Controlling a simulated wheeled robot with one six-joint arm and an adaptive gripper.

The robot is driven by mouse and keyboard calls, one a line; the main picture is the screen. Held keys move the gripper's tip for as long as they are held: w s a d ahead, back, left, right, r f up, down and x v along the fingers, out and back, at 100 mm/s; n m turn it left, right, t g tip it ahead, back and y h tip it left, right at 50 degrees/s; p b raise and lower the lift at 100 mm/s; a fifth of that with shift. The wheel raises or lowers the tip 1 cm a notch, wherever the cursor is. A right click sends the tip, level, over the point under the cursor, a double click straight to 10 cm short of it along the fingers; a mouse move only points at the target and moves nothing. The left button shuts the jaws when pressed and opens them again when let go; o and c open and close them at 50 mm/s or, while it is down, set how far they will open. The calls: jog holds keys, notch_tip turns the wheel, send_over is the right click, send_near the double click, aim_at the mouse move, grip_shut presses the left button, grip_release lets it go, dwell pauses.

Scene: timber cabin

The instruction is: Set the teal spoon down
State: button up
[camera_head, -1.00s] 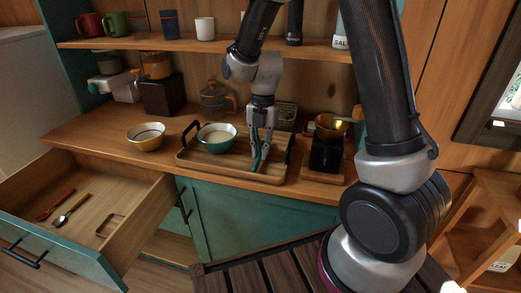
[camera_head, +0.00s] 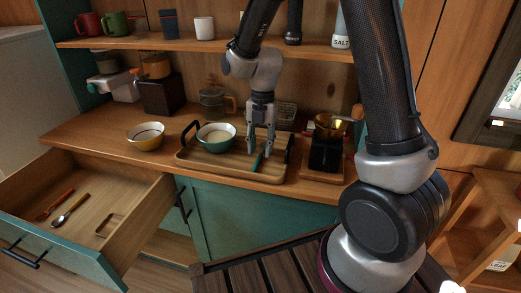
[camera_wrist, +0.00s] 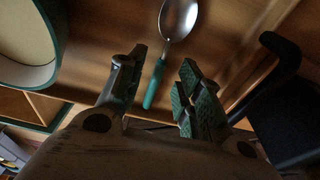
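The teal spoon (camera_head: 257,162) lies in the wooden tray (camera_head: 228,172) on the counter, to the right of the teal bowl. In the wrist view its teal handle (camera_wrist: 155,84) points toward my gripper and its metal bowl end (camera_wrist: 178,18) lies farther off. My gripper (camera_head: 261,153) is open and empty above the tray, just over the spoon. In the wrist view the two fingertips (camera_wrist: 160,72) stand apart, with the handle in the gap between them and not touching either.
A teal bowl (camera_head: 215,145) stands in the tray's left part. A yellow-rimmed bowl (camera_head: 146,136) is left of the tray, and a black grinder (camera_head: 325,153) is right of it. The open drawer (camera_head: 150,205) at lower left holds cutlery.

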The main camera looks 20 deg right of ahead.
aim_at(262, 152)
notch_tip(262, 152, up, 10)
jog(key=w, duration=0.1)
jog(key=shift+w+d+r, duration=0.15)
jog(key=shift+d+r, duration=0.05)
jog(key=shift+d, duration=0.25)
